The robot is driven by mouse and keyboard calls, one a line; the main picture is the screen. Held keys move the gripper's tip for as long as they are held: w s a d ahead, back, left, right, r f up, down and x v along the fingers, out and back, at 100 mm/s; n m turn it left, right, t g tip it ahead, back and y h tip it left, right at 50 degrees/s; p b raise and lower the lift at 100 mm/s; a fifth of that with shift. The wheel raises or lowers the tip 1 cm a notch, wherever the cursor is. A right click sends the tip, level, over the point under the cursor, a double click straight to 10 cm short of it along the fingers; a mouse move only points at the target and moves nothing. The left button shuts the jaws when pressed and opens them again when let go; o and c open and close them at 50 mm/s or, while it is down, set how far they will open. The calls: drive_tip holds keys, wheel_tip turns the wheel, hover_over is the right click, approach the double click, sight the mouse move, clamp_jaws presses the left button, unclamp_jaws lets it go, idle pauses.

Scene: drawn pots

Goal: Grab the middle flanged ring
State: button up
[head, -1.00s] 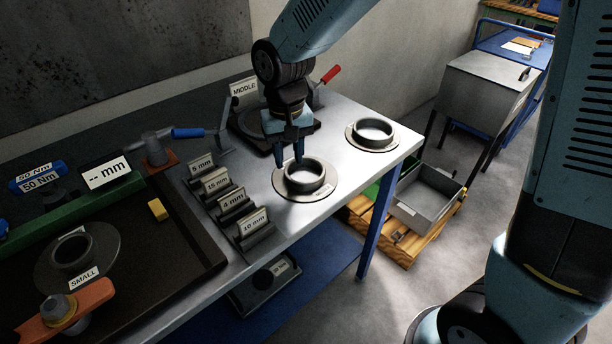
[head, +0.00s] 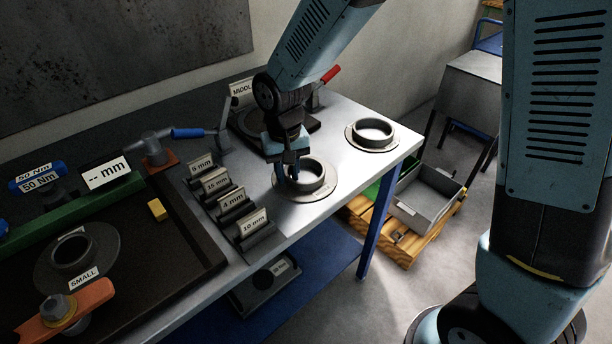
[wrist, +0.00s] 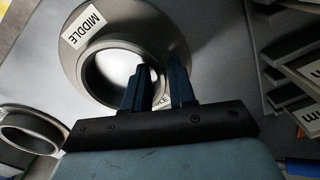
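The middle flanged ring (head: 323,187) is dark grey, with a raised collar on a wide flat flange. It lies flat on the metal table. In the wrist view its flange bears a MIDDLE label (wrist: 82,27); a second label is partly hidden behind my fingers. My gripper (head: 290,172) points down at the ring's collar on its far left side in the head view. In the wrist view, my gripper (wrist: 160,68) has its two fingers a little apart, one over the bore and the other over the flange, with the collar wall between them. Contact with the wall is not clear.
Another flanged ring (head: 372,146) lies at the table's right corner. Several label stands (head: 229,200) stand close left of the middle ring. A dark fixture with a red-handled lever (head: 331,73) stands behind. A small ring (head: 72,250) lies in the dark tray at left.

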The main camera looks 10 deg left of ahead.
clamp_jaws()
idle(1.1)
